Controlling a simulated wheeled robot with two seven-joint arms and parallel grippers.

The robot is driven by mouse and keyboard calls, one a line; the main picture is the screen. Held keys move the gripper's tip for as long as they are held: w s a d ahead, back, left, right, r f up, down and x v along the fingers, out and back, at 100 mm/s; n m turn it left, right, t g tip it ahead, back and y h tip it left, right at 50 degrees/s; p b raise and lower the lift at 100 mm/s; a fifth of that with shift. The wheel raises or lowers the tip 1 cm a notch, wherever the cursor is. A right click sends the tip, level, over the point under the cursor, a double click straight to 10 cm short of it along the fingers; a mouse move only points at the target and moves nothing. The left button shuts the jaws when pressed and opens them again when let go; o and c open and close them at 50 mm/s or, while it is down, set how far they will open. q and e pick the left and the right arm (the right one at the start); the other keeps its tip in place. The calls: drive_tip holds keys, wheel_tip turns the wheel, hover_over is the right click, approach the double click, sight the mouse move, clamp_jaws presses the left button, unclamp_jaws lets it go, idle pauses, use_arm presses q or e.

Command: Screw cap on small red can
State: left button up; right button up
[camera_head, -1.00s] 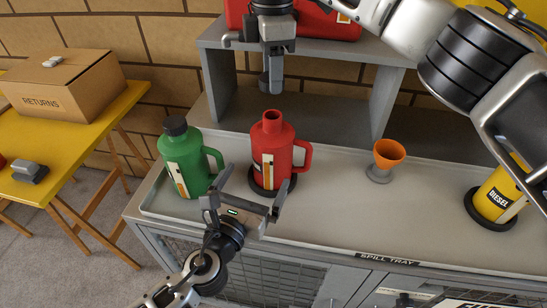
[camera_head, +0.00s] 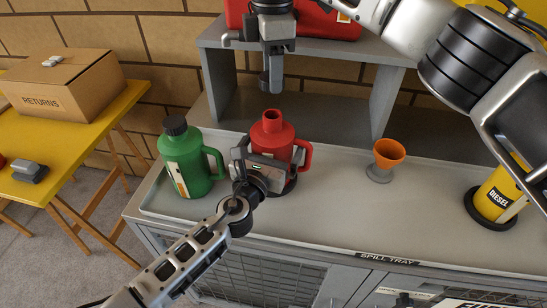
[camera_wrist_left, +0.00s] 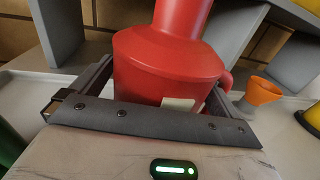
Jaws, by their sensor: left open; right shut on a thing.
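The small red can (camera_head: 272,133) stands upright on the grey counter, its neck open at the top. My left gripper (camera_head: 270,153) is open, with a finger on each side of the can's body. The left wrist view shows the red can (camera_wrist_left: 165,70) between the spread fingers; contact is not clear. My right gripper (camera_head: 275,75) is high above and behind the can's mouth, pointing down. It is shut on a small dark cap (camera_head: 264,81), partly hidden by the fingers. The cap is well apart from the can's neck.
A green can (camera_head: 187,158) with a black cap stands close on the left. An orange funnel cup (camera_head: 389,153) and a yellow diesel can (camera_head: 495,198) stand to the right. A grey shelf (camera_head: 330,58) rises behind. The counter between can and funnel is clear.

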use_arm(q)
drive_tip(key=c, duration=1.3)
drive_tip(key=shift+o, duration=0.2)
use_arm(e)
drive_tip(key=shift+f, duration=2.45)
use_arm(q)
drive_tip(key=shift+f, duration=0.1)
use_arm(e)
drive_tip(key=shift+f, duration=0.9)
drive_tip(key=shift+f, duration=0.55)
